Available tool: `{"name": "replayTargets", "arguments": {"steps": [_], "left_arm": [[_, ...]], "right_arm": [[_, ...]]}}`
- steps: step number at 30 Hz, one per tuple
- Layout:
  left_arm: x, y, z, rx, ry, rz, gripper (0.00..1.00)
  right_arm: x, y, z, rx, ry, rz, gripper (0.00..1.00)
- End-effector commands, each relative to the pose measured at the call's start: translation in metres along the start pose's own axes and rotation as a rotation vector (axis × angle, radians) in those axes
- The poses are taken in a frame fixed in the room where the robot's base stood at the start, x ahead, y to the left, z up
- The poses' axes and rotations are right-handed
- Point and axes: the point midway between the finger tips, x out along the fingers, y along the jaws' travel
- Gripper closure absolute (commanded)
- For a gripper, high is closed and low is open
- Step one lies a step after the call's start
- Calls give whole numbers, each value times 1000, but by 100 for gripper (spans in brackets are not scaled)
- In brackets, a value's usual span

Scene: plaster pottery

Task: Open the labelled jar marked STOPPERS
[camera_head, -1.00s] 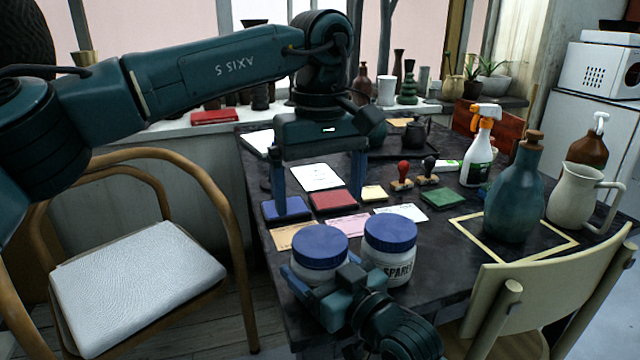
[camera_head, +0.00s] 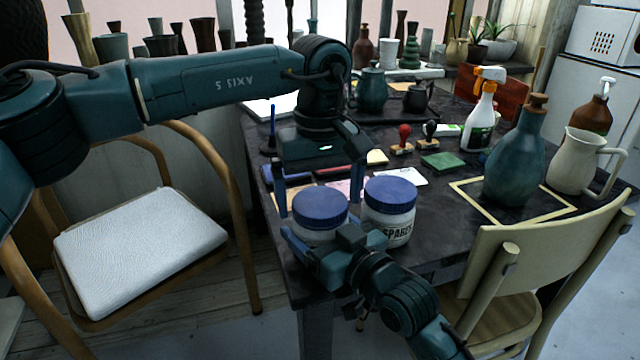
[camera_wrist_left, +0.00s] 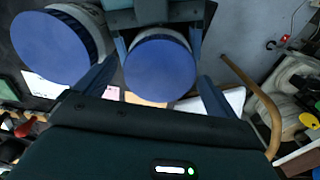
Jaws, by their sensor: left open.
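Two white jars with blue lids stand side by side near the table's front edge. The right jar (camera_head: 389,226) carries a label reading SPARES. The left jar (camera_head: 318,233) has its blue lid (camera_head: 320,208) on; its label is hidden. My left gripper (camera_head: 322,199) is open above the left jar, pointing down, its fingers on either side of the lid. The left wrist view shows this lid (camera_wrist_left: 160,70) between the fingers, with a gap. My right gripper (camera_head: 330,237) is low at the left jar's front, a finger on each side of the jar; their contact is unclear.
A spray bottle (camera_head: 483,115), a teal bottle (camera_head: 516,155) and a cream jug (camera_head: 580,163) stand on the right. Stamps (camera_head: 403,138) and cards (camera_head: 402,176) lie behind the jars. Chairs (camera_head: 140,240) stand left and right of the table.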

Motion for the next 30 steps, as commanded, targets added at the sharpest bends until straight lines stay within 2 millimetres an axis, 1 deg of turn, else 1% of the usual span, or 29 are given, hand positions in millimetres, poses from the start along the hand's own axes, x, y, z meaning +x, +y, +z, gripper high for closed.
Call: {"name": "replayTargets", "arguments": {"steps": [3,19,20,23,26,29,30], "left_arm": [[0,0,0,0,0,0,5],[0,0,0,-1,0,-1,49],[0,0,0,-1,0,-1,50],[0,0,0,-17,0,-1,50],[0,0,0,-115,0,0,50],[0,0,0,-304,0,-1,50],[0,0,0,-393,-1,-1,50]], "right_arm": [[0,0,1,1,-2,0,84],[0,0,1,2,-2,0,84],[0,0,1,2,-3,0,84],[0,0,1,2,-3,0,84],[0,0,1,2,-3,0,84],[0,0,1,2,-3,0,84],[0,0,1,2,-3,1,84]]}}
